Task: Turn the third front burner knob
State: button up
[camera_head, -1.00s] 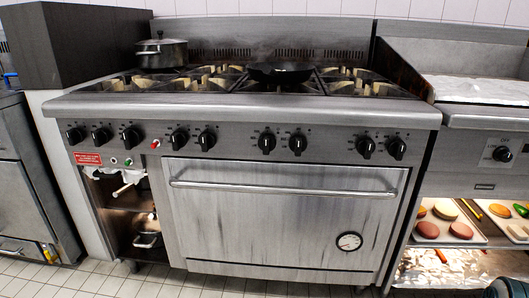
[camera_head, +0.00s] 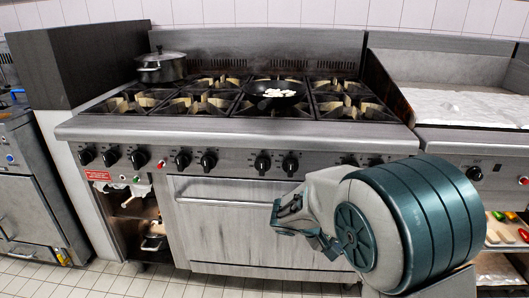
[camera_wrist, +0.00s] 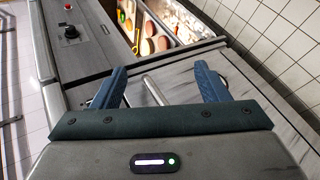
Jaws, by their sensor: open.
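The steel range (camera_head: 245,130) has a row of black knobs along its front panel. They include a left group of three, whose third knob (camera_head: 138,159) is clear, then a pair (camera_head: 208,161), another pair (camera_head: 262,163), and knobs at the right partly behind my arm. I cannot tell which one the task calls the third front burner knob. My gripper (camera_head: 280,216) is in front of the oven door, below the panel and apart from the knobs. The wrist view shows its two blue fingers (camera_wrist: 160,84) spread wide with nothing held. No range knob is clearly between them.
The oven handle (camera_head: 225,190) juts out below the knobs. Food trays lie below.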

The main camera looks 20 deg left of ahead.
jog(key=w+a+r+n+t+p, duration=0.2)
jog(key=a+t, duration=0.1)
jog(key=a, duration=0.3)
jog(key=w+a+r+n+t+p, duration=0.1)
jog(key=w+a+r+t, duration=0.1)
jog(key=a, duration=0.4)
jog(key=n+t+y+p, duration=0.4)
jog(key=n+t+y, duration=0.1)
jog(key=t+y, duration=0.1)
send_near(260, 170)
jog(key=w, duration=0.3)
jog(key=w+d, duration=0.1)
jog(key=w, duration=0.3)
jog(key=w+d, duration=0.1)
jog(key=w, duration=0.3)
jog(key=shift+w, duration=0.1)
jog(key=shift+f, duration=0.1)
jog(key=c, duration=0.9)
